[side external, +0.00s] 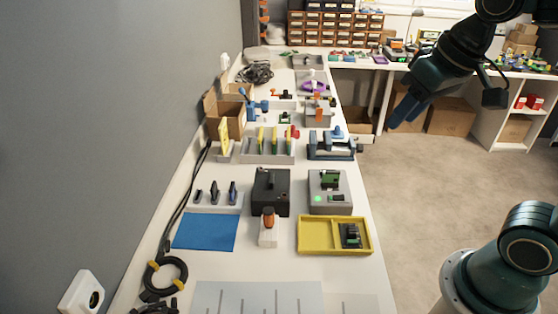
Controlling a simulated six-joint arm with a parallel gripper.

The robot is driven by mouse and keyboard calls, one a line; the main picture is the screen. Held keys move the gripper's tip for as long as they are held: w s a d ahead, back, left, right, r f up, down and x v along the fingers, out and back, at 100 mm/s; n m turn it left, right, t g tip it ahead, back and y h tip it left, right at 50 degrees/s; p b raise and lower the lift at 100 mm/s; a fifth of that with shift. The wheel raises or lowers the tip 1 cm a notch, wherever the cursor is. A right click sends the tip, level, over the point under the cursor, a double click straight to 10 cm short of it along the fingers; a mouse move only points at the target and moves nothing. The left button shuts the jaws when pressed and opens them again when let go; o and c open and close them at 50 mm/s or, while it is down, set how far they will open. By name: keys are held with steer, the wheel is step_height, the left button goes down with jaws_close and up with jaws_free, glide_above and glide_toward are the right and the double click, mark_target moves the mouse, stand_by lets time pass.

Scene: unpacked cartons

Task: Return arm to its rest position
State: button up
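My gripper (405,108) hangs in the air at the upper right, beyond the right edge of the bench (362,283) and above the open floor. Its blue fingers point down and to the left. They look close together from this angle, and I cannot tell whether there is a gap between them. Nothing shows held in it. It is apart from everything on the bench.
The bench holds a yellow tray (310,248) with a dark board, a black box (270,192), a grey fixture (343,203), a blue vise (331,146), a blue mat (206,232) and an open carton (231,119). Cartons (449,116) stand on the floor behind my gripper.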

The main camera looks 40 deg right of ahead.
steer(key=s+f+n+t, duration=0.1)
steer(key=s+f, duration=0.1)
steer(key=s, duration=0.4)
steer(key=shift+s+f+n, duration=0.3)
steer(key=shift+s+f, duration=0.05)
